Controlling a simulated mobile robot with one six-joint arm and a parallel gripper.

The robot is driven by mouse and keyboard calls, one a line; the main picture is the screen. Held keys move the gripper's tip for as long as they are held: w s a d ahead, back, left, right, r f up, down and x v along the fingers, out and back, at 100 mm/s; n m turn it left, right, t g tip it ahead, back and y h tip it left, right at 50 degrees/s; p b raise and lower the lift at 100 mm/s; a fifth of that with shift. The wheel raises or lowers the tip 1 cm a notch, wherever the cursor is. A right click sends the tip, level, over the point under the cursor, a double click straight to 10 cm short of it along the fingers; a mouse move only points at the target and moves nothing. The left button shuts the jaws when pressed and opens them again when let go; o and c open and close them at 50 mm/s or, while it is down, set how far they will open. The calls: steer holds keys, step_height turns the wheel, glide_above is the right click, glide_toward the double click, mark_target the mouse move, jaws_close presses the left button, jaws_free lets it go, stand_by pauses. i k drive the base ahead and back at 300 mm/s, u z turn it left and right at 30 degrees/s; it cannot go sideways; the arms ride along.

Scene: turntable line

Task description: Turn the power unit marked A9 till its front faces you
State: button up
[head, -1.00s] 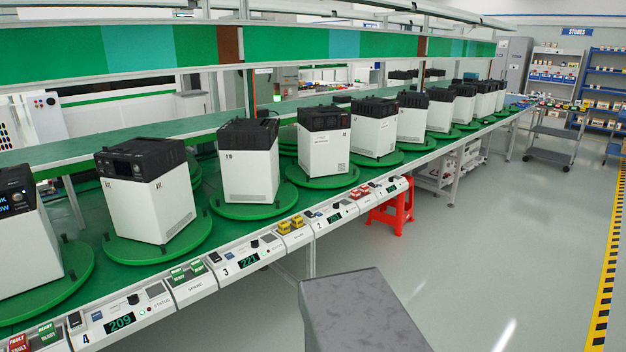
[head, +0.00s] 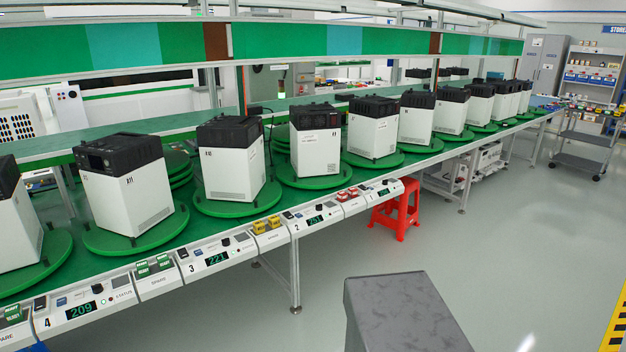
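Several power units with white bodies and black tops stand on round green turntables along a green bench. The nearest whole unit (head: 130,200), at left, shows a dark panel with a small display and knob on its top part. Another unit (head: 230,172) stands to its right, then one (head: 318,150) with a panel on its left-hand face. A further unit (head: 15,232) is cut off by the left edge. More units (head: 372,135) recede to the right. Their small marks are too blurred for me to pick out A9. My gripper is not in view.
A control strip with small displays (head: 217,259) and numbers runs along the bench front. A red stool (head: 398,210) stands under the bench. A grey trolley (head: 583,150) and shelves stand at far right. Grey floor (head: 520,230) right of the bench is clear.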

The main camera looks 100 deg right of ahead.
mark_target(286, 173)
steer(key=u, duration=0.25)
steer(key=k, duration=0.5)
steer(key=z, duration=2.15)
steer(key=i, duration=1)
steer(key=u, duration=0.1)
steer(key=k, duration=0.15)
steer(key=z, duration=0.25)
